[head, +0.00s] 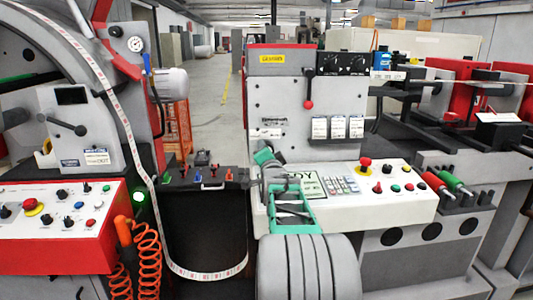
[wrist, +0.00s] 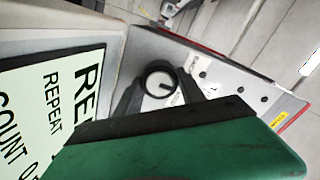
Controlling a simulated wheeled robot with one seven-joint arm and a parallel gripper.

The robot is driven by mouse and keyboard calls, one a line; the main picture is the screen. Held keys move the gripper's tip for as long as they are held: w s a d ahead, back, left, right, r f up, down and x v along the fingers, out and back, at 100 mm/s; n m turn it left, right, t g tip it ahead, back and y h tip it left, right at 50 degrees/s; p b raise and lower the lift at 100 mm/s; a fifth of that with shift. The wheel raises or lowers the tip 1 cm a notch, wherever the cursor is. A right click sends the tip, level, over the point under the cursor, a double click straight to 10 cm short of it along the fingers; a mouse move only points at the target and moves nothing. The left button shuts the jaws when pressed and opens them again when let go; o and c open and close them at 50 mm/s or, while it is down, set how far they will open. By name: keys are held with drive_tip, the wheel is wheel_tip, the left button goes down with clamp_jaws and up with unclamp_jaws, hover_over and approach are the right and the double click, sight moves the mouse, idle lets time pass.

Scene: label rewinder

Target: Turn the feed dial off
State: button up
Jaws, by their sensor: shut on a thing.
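In the wrist view the feed dial (wrist: 153,72), a round black knob with a pale face and a dark mark, is on a light panel. My gripper (wrist: 162,88) has its two dark fingers on either side of the dial and is shut on it. The dial's setting is too small to read. In the head view my gripper (head: 265,168) is low over the left part of the white control panel (head: 400,207), beside the printed sign (head: 308,185). My gripper and arm hide the dial there.
A red emergency button (head: 365,163) and small knobs stand right of the sign. A lever with a red ball (head: 308,103) hangs above. Green and red handles (head: 450,180) stick out at the right. A red-edged panel (head: 60,215) and an orange coiled hose (head: 148,260) are left.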

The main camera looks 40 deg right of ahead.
drive_tip(key=o, duration=1.4)
drive_tip(key=shift+c, duration=0.2)
drive_tip(key=v, duration=0.7)
drive_tip(key=shift+s+a, duration=0.25)
drive_tip(key=shift+a, duration=0.05)
drive_tip(key=s+a+f+n+g+y+p, duration=0.1)
drive_tip(key=a+n+g+y+p, duration=0.35)
drive_tip(key=a, duration=0.75)
drive_tip(key=s+a+f+n+g+y+p, duration=0.1)
drive_tip(key=a+n+y+p, duration=0.35)
drive_tip(key=a, duration=0.75)
drive_tip(key=s+a+f+n+g+p, duration=0.1)
drive_tip(key=s+a+n+g+p, duration=0.2)
drive_tip(key=s+a, duration=0.4)
drive_tip(key=s+a+f+n+g+y+p, duration=0.1)
drive_tip(key=s+a+n+p, duration=0.4)
drive_tip(key=s, duration=0.5)
drive_tip(key=shift+s+a+f+n+g, duration=0.45)
drive_tip(key=shift+a+n+g, duration=0.35)
drive_tip(key=shift+g, duration=0.35)
